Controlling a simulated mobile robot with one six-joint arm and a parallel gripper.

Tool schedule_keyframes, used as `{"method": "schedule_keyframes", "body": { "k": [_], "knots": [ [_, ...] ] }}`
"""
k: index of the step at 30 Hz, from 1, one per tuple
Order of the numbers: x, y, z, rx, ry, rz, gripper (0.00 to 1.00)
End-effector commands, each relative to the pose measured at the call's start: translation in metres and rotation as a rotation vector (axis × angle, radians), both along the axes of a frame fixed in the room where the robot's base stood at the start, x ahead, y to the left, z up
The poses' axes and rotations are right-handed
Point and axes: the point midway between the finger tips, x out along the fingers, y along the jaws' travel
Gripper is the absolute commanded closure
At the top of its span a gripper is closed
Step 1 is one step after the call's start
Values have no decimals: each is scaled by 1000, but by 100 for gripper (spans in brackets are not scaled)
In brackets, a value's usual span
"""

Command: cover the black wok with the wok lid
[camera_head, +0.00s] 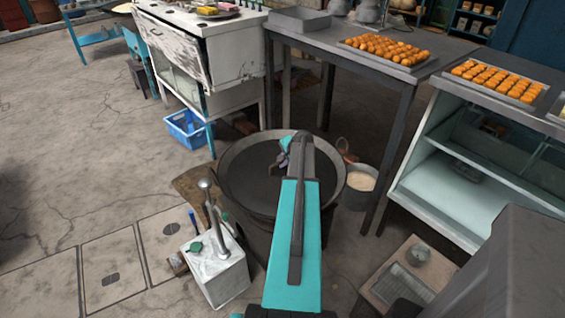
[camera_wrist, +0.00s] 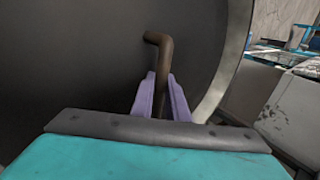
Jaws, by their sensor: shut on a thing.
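The black wok (camera_head: 232,165) is a wide round pan with a grey rim, in the middle of the head view. My arm crosses over it, and my gripper (camera_head: 284,158) is over its far half, partly hidden by the arm. In the wrist view the purple fingers of my gripper (camera_wrist: 161,100) are shut on a brown, bent handle (camera_wrist: 160,45). Behind the handle a broad dark round surface (camera_wrist: 70,60) with a pale rim fills the view. I cannot tell whether this surface is the wok lid or the wok's inside, or whether the lid touches the wok.
A pot with pale contents (camera_head: 361,181) stands close to the wok's right. A white box with a metal lever (camera_head: 218,268) is at its near left. A dark table (camera_head: 345,40) with a tray of orange balls stands behind. The floor at left is mostly clear.

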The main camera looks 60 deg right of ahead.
Motion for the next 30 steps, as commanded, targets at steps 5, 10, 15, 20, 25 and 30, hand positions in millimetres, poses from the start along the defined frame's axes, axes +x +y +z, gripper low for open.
{"method": "schedule_keyframes", "body": {
  "k": [5,10,15,20,25,30],
  "knots": [
    [1,0,0,-2,-2,-1,100],
    [1,0,-2,-2,-2,-1,100],
    [1,0,-2,-2,-2,-1,78],
    [1,0,-3,-2,-2,-1,64],
    [0,1,-5,1,2,1,64],
    [-1,1,-3,1,1,1,64]
  ]
}}
